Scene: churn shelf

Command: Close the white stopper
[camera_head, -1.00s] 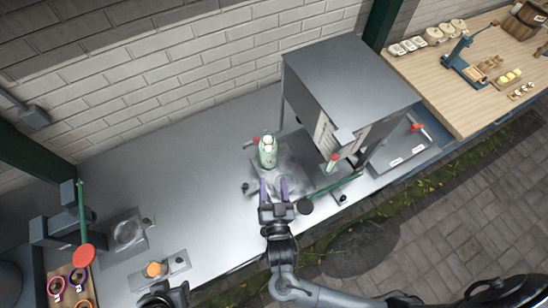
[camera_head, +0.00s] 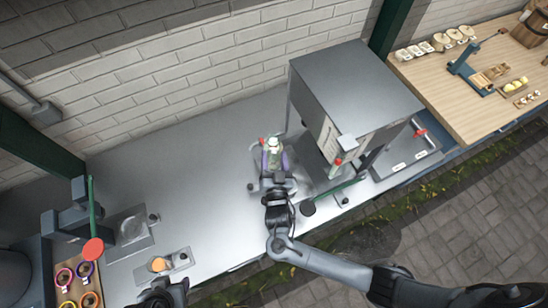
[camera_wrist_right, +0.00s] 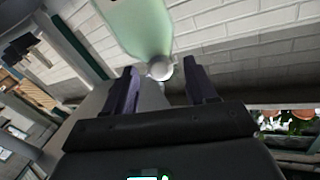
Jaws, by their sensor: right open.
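A pale green bottle-like vessel (camera_head: 273,160) with a white top (camera_head: 273,144) stands on the metal counter, left of the grey cabinet. My right gripper (camera_head: 275,163) is open, its purple fingers reaching to either side of the vessel's near face. In the right wrist view, a small round white piece (camera_wrist_right: 160,68), which may be the stopper, shows at the end of the green vessel (camera_wrist_right: 140,25). It lies between the open fingertips (camera_wrist_right: 160,75); I cannot tell whether they touch it. My left gripper (camera_head: 165,294) is dark and partly cut off at the bottom edge.
The grey cabinet (camera_head: 355,85) stands close to the right of the vessel, with a green bar (camera_head: 335,190) at its front. A red knob (camera_head: 262,141) is beside the vessel. A stand with a red disc (camera_head: 93,249) is at left.

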